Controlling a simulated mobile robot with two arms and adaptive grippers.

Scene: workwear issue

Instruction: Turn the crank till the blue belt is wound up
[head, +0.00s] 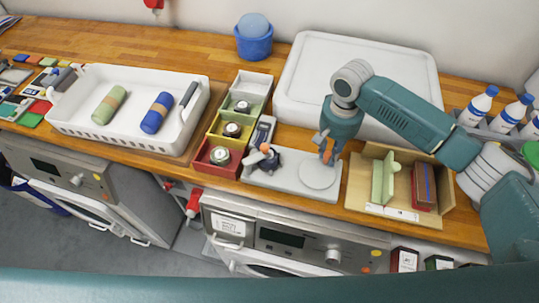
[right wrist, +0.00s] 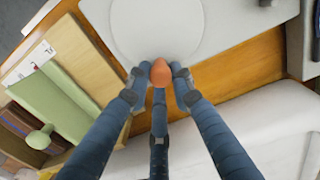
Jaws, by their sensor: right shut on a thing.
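A pale grey base plate (head: 285,180) with a round disc (head: 318,176) lies near the table's front edge. My right gripper (head: 327,154) comes down beside the back of the disc. In the right wrist view its fingers are closed around an orange knob (right wrist: 159,74), at the edge of the disc (right wrist: 155,25). A small dark blue and orange piece (head: 264,158) is at the plate's left end; I cannot tell how much of it is belt. A crank arm is not clearly visible. A rolled blue belt (head: 156,113) lies in the white tray. My left gripper is not in view.
The white tray (head: 88,137) also holds a green roll (head: 109,105). Colored bins (head: 219,169) stand left of the plate. A cardboard box (head: 358,185) with a green piece (head: 384,180) is close on the right. A large white lid (head: 300,98) lies behind.

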